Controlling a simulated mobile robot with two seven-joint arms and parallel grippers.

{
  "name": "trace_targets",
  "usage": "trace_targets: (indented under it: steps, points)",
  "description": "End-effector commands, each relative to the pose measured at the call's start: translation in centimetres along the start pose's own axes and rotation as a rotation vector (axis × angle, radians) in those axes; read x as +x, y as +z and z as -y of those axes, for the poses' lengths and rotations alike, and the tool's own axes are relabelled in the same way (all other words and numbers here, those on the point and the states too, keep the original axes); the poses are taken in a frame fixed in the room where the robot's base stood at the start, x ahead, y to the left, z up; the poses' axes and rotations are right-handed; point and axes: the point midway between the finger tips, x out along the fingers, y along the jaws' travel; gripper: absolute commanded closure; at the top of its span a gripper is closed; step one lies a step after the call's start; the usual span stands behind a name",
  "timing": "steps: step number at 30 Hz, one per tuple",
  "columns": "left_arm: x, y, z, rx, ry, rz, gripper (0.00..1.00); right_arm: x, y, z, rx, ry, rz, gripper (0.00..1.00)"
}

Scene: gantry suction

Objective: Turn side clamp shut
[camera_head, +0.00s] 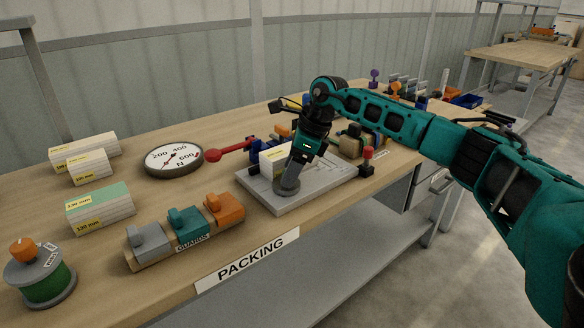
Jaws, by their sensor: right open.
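A grey fixture plate (320,190) lies on the bench with a pale block (272,162) standing on it. I cannot tell which of these is the side clamp. My right gripper (291,180) points down over the plate in front of the pale block, open; its fingertips are hard to make out beside a grey round part. It hides part of the fixture. My left gripper is not in view.
A round dial gauge (173,158) lies left of the lever. Labelled blocks (98,207), a rack of grey, teal and orange guards (188,228) and a green spool (42,276) stand further left. Several small parts crowd the bench behind my arm. The bench's front edge carries a PACKING sign (248,261).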

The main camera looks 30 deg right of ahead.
Motion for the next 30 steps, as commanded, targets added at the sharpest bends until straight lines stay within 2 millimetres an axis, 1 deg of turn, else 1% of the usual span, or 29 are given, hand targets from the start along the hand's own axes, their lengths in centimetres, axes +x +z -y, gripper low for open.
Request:
trace_targets:
  steps: [4,8,15,21,25,30]
  points:
    - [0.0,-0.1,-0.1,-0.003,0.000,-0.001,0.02,-0.5,0.0,0.1,0.001,-0.002,0.001,0.39]
    - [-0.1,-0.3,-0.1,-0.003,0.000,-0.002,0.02,-2.2,0.0,0.1,0.001,-0.002,0.002,0.39]
    - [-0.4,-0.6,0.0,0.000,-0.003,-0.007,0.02,-7.7,0.1,0.1,0.000,-0.004,0.003,0.39]
    - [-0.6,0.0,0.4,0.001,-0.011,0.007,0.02,-11.2,0.1,0.1,0.000,-0.003,0.002,0.39]
    - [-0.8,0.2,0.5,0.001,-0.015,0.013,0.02,-12.5,0.0,0.0,0.000,-0.002,0.001,0.39]
    - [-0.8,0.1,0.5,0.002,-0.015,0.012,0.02,-12.9,0.0,0.0,0.000,0.000,-0.001,0.39]
